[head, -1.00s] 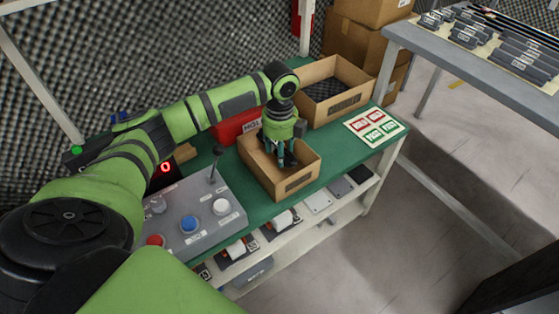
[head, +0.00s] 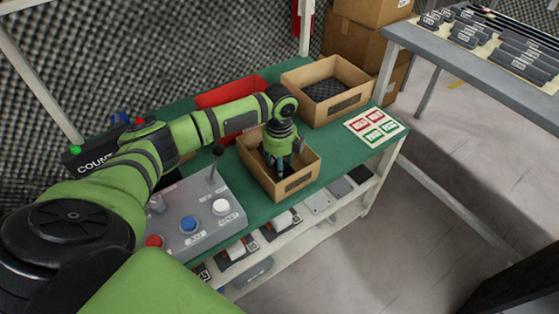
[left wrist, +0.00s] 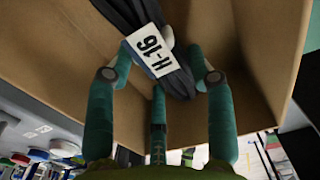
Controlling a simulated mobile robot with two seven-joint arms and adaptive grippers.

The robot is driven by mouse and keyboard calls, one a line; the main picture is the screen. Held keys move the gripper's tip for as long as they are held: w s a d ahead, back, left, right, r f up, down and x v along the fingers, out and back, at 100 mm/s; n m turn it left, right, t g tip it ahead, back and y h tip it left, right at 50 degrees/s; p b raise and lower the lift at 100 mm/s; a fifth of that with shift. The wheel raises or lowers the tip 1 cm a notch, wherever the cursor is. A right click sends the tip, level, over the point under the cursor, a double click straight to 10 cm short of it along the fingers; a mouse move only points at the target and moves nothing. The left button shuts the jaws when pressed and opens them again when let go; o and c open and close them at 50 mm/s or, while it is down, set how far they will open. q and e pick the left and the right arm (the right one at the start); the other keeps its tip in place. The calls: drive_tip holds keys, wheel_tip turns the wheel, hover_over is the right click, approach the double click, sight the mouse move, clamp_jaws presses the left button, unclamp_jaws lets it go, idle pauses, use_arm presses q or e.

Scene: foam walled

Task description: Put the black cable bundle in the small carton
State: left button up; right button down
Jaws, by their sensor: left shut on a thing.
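The small carton (head: 296,183) is an open cardboard box on the green bench. My left gripper (head: 277,168) points down inside its opening. In the left wrist view the carton's brown walls (left wrist: 270,45) surround the fingers. The black cable bundle (left wrist: 118,12) has a white tag marked H-16 and lies between the fingers of my left gripper (left wrist: 160,75), which is shut on it. In the head view the bundle is hidden by the gripper and carton wall. I cannot tell whether it touches the carton's floor. My right gripper is not in view.
A larger carton (head: 362,97) with dark foam stands behind to the right, and a red bin (head: 208,98) is behind my arm. A grey control box (head: 205,232) with buttons and a lever stands close on the left. A label sheet (head: 388,124) lies on the right.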

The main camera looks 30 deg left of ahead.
use_arm(q)
drive_tip(key=o, duration=1.3)
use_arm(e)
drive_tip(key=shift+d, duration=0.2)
use_arm(q)
drive_tip(key=shift+r, duration=0.1)
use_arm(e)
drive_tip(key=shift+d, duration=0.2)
use_arm(q)
wheel_tip(320, 180, up, 7)
drive_tip(key=shift+r+p, duration=0.15)
drive_tip(key=shift+p, duration=0.15)
wheel_tip(320, 180, up, 6)
drive_tip(key=shift+f, duration=0.1)
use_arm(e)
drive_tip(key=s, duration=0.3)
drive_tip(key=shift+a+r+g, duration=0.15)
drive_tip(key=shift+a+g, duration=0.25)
